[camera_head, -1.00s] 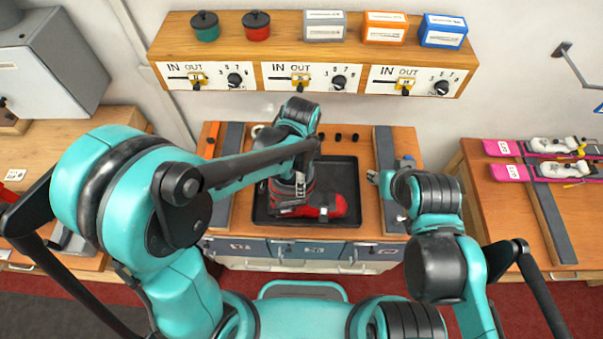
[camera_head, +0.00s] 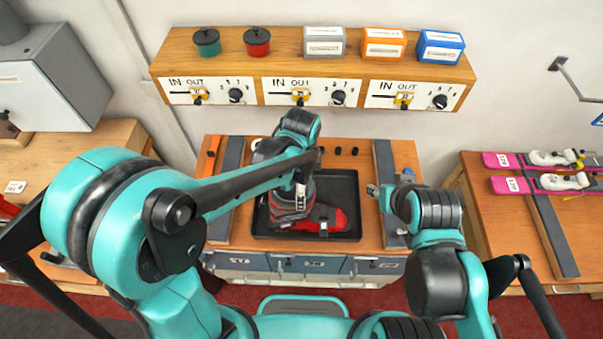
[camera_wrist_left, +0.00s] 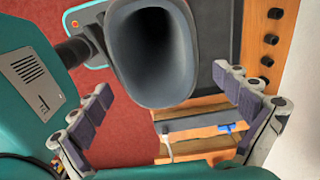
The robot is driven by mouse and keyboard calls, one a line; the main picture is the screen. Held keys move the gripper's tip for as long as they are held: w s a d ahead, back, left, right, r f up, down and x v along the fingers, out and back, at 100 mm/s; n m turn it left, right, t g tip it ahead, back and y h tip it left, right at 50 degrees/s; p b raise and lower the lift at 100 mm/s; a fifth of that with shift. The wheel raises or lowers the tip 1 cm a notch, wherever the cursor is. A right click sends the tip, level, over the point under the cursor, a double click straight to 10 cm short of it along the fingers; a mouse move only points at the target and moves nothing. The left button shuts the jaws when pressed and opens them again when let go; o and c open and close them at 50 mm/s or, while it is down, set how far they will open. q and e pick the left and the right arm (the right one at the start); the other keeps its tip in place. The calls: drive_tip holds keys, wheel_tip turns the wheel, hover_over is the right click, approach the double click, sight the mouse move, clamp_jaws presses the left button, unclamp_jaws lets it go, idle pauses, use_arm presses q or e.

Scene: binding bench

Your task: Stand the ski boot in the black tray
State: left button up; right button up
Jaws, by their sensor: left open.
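The red and dark grey ski boot (camera_head: 325,216) is in the black tray (camera_head: 345,178), toe to the right, and looks upright on its sole. My left gripper (camera_head: 300,184) is over the boot's shaft, partly hidden by my own arm. In the left wrist view the boot's dark opening (camera_wrist_left: 153,55) faces the camera. The fingers of my left gripper (camera_wrist_left: 172,108) are spread wide, with nothing between their tips. My right gripper (camera_head: 372,191) is right of the tray, apart from the boot, too small to read.
A shelf (camera_head: 220,60) with pots, boxes and switch panels hangs behind the bench. Dark rails (camera_head: 385,165) flank the tray, with a blue-handled tool (camera_head: 406,176) on the right one. Pink skis (camera_head: 545,185) lie on the right table. Small black knobs line the bench's back.

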use_arm(q)
wheel_tip(320, 180, up, 11)
drive_tip(key=p, duration=0.1)
drive_tip(key=s+a+r+n+t, duration=0.1)
drive_tip(key=s+a+n+t, duration=0.2)
drive_tip(key=a+n, duration=0.5)
drive_tip(key=s+a+n+t, duration=0.4)
drive_tip(key=a+n, duration=0.4)
drive_tip(key=n, duration=0.2)
drive_tip(key=shift+a+r, duration=0.2)
drive_tip(key=shift+r, duration=0.2)
